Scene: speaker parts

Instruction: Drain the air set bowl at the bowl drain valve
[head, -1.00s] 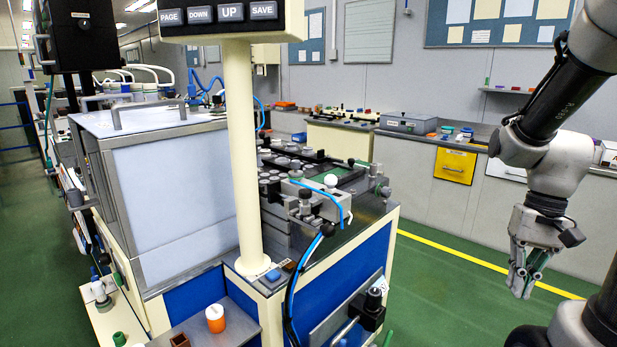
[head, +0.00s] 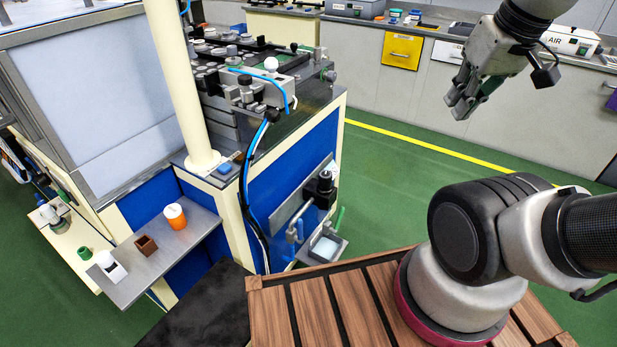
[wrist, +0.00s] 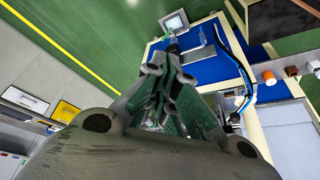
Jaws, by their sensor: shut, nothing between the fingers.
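The air set (head: 325,188) is a dark, upright unit on a grey plate on the blue side panel of the machine. Its bowl and drain valve are too small to tell apart. A grey tray with a pale insert (head: 323,249) sits below; the tray also shows in the wrist view (wrist: 175,22). My gripper (head: 461,106) is shut and empty, up and to the right of the air set, well apart from it. In the wrist view my gripper (wrist: 165,92) has its fingers together and covers part of the machine.
A grey shelf (head: 140,284) holds an orange jar with a white lid (head: 175,217), a brown box (head: 146,245) and a white item. Blue and black hoses (head: 247,175) run down the machine's corner. The green floor (head: 385,185) between machine and back counter is clear.

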